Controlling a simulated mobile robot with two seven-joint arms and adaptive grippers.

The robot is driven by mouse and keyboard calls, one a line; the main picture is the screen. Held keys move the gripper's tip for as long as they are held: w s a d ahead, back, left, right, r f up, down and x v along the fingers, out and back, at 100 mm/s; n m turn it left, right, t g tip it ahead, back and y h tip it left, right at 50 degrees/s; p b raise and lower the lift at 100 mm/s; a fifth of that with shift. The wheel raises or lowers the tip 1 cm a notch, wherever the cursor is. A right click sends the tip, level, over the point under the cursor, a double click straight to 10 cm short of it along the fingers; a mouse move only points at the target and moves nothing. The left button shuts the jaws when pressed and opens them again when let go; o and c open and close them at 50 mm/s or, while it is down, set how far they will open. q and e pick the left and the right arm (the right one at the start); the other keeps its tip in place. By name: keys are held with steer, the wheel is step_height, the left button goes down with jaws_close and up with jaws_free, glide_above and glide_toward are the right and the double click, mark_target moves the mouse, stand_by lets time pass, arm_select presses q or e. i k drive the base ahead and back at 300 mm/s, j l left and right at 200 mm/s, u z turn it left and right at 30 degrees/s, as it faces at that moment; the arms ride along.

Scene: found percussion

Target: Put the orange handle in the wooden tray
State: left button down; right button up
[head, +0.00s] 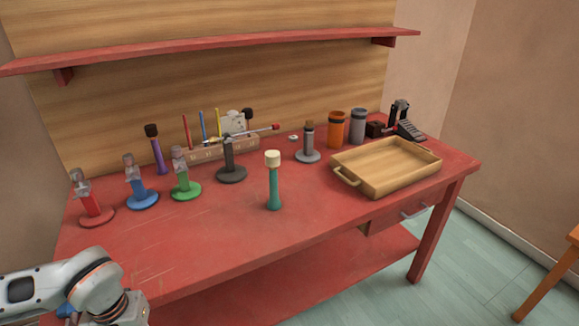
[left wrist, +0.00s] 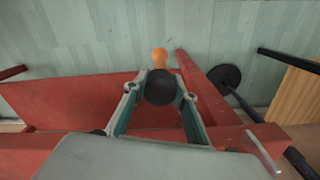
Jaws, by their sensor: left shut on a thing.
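The orange handle (left wrist: 159,57) shows in the left wrist view, with a round black head (left wrist: 160,88) at its near end. My left gripper (left wrist: 160,97) is shut on this piece, its fingers on either side of the black head. Teal-green floor shows beyond the handle. In the head view only part of my left arm shows at the lower left; its gripper and the orange handle are out of that view. The wooden tray (head: 344,175) lies on the right part of the red bench and looks empty. My right gripper is in neither view.
The red bench (head: 190,240) is clear at its front left. A teal-handled mallet (head: 273,185) stands left of the tray. Several coloured stands, including a green one (head: 182,188), line the back left. Orange (head: 336,128) and grey (head: 357,126) cups stand behind the tray. A shelf (head: 210,48) hangs above.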

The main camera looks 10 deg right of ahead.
mark_target(372, 172)
steer(key=i+l+z, duration=0.1)
steer(key=l, duration=0.3)
steer(key=i+l, duration=0.1)
steer(key=l, duration=0.3)
steer(key=i+l+z, duration=0.15)
steer(key=l, duration=0.2)
steer(key=i+l, duration=0.1)
steer(key=l, duration=0.3)
steer(key=i+l+z, duration=0.15)
steer(key=l, duration=0.2)
steer(key=i+l, duration=0.1)
steer(key=l, duration=0.3)
steer(key=z, duration=0.05)
